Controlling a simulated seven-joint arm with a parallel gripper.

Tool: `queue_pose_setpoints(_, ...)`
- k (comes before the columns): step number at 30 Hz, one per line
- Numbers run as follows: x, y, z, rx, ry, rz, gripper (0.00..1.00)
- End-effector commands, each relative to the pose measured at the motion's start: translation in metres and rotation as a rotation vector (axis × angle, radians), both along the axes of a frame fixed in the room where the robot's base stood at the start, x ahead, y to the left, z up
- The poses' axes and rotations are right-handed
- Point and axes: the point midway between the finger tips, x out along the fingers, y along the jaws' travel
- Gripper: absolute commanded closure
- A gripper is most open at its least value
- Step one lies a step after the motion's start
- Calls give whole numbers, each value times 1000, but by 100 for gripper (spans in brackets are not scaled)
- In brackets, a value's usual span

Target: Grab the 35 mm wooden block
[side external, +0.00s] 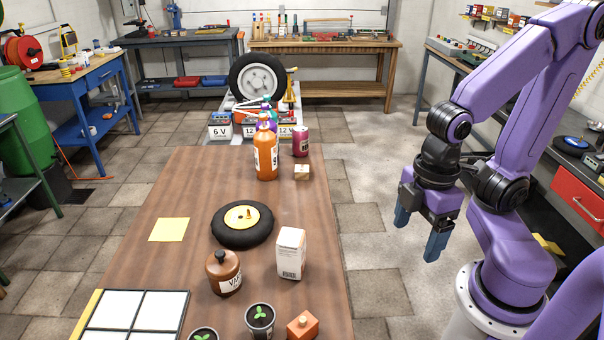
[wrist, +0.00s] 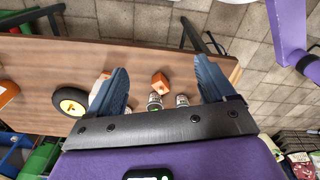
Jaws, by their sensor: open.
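A small pale wooden block (side external: 302,172) sits toward the far end of the table, near its right edge, just in front of a dark pink can. An orange-brown block (side external: 302,325) with a small knob on top sits at the near right; it also shows in the wrist view (wrist: 160,80). I cannot read a size on either block. My gripper (side external: 419,230) is open and empty, to the right of the table and apart from both blocks. In the wrist view, its blue fingers (wrist: 163,84) are spread wide, with the orange-brown block framed between them.
An orange bottle (side external: 266,152) and the can (side external: 300,141) stand near the pale block. A wheel (side external: 242,224), white box (side external: 291,253), brown jar (side external: 223,272) and potted seedlings (side external: 260,320) occupy the nearer table (side external: 185,195). A yellow sheet (side external: 169,229) lies left.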

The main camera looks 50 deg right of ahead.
Motion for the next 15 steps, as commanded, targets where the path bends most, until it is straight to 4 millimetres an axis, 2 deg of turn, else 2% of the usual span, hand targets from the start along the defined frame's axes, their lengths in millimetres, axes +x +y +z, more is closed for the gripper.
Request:
queue_pose_setpoints(2, 6, -1, -1, -17, -8, 3, 17)
queue_pose_setpoints(5, 27, -3, -5, -81, -42, 21, 17)
queue_pose_setpoints(8, 64, -10, -12, -195, -99, 57, 17)
queue_pose_setpoints(15, 173, -37, -28, -533, -205, 203, 17)
